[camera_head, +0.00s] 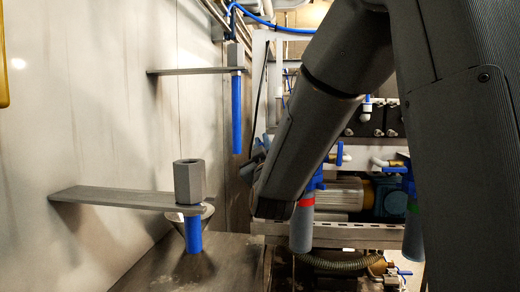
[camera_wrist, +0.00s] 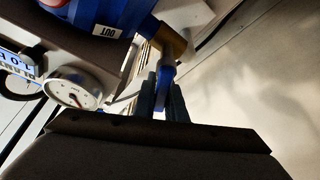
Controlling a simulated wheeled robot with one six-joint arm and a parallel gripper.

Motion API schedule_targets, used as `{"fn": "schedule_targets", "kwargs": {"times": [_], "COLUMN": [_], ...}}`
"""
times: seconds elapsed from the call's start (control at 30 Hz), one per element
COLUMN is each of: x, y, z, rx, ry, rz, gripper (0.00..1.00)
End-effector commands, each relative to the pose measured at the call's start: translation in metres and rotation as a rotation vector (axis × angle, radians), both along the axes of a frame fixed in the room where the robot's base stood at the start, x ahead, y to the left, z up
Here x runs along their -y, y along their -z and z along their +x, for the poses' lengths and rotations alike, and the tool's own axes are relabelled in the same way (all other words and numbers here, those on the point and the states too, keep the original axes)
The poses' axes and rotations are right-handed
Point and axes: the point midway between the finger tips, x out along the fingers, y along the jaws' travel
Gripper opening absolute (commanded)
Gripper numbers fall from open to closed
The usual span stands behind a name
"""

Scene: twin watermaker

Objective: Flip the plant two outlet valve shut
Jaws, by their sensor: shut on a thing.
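In the wrist view my gripper (camera_wrist: 162,98) is shut on the blue handle of a small outlet valve. The handle (camera_wrist: 160,85) shows as a thin blue strip between the two dark fingers. The valve's pale body (camera_wrist: 168,72) sits just above the fingertips, joined to a brass fitting (camera_wrist: 168,42). A blue housing (camera_wrist: 125,12) behind it bears a white label reading OUT (camera_wrist: 106,31). A label partly reading PLANT (camera_wrist: 18,65) is cut off at the left, so its number cannot be told.
A round gauge (camera_wrist: 76,90) is close left of the fingers in the wrist view. In the head view, a grey shelf (camera_head: 110,198) and an upper shelf (camera_head: 190,71) project from the left wall. Blue-handled fittings (camera_head: 338,155) stand right of my arm.

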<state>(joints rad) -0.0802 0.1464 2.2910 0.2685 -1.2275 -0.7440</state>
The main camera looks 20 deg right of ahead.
Motion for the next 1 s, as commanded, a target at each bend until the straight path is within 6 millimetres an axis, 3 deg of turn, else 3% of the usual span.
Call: {"fn": "schedule_targets", "kwargs": {"times": [0.5, 1.0], "x": [0.019, 0.026], "y": [-0.005, -0.006], "z": [-0.008, -0.011], "rx": [0.151, 0.204], "ry": [-0.001, -0.001], "rz": [0.367, 0.500], "gripper": [0.00, 0.00]}}
